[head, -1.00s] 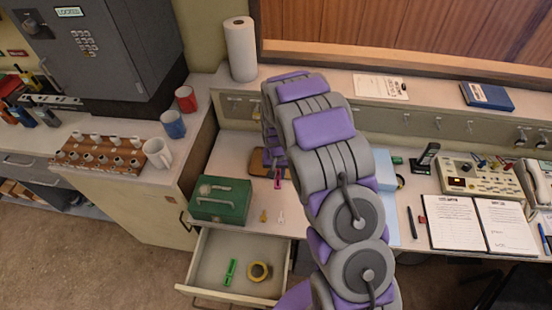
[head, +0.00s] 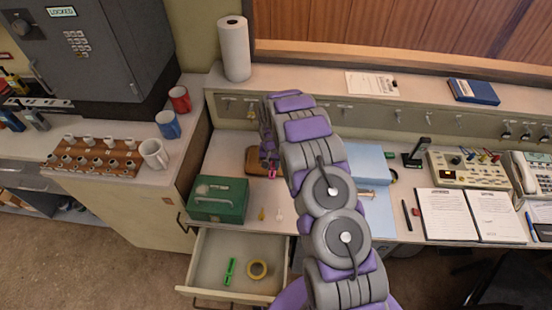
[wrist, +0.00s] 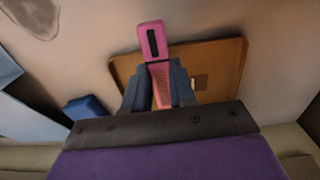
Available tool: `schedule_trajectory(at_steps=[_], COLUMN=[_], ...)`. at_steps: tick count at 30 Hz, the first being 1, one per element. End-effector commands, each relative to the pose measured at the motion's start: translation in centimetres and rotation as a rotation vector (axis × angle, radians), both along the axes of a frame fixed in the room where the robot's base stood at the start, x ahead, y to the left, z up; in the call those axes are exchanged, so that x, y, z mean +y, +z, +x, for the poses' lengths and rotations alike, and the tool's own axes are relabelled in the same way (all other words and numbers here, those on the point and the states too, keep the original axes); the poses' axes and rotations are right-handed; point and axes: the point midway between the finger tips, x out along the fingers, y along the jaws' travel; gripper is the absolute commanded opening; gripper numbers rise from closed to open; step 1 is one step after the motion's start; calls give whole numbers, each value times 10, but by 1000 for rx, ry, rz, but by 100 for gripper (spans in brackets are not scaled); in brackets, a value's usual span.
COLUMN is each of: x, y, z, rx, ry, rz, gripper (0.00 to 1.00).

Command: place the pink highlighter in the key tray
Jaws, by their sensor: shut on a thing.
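The pink highlighter (wrist: 152,42) is in my gripper (wrist: 158,88), which is shut on it. It sticks out beyond the fingertips in the wrist view. Behind it lies a shallow brown tray (wrist: 228,60), which looks like the key tray. The highlighter overlaps the tray in that view, with its far end past the tray's edge. In the head view, the tray (head: 254,163) sits on the desk behind the green box, partly hidden by my arm. The highlighter (head: 272,173) shows as a small pink spot at the tray's front right. The height above the tray is unclear.
A green cash box (head: 218,199) stands in front of the tray. Blue paper (head: 372,205) and an open notebook (head: 453,217) lie to the right.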

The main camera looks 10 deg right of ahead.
Motion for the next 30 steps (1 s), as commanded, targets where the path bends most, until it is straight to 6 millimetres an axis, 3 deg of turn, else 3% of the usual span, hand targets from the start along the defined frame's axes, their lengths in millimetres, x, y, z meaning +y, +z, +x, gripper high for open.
schedule_trajectory(at_steps=[8,14,21,30], x=[-24,-27,-23,-29], y=[-5,-5,-9,-41], z=[37,55,59,60], rx=[-1,-3,1,0], ry=[-5,-2,-1,-2], rz=[10,6,0,6], gripper=[0,0,0,0])
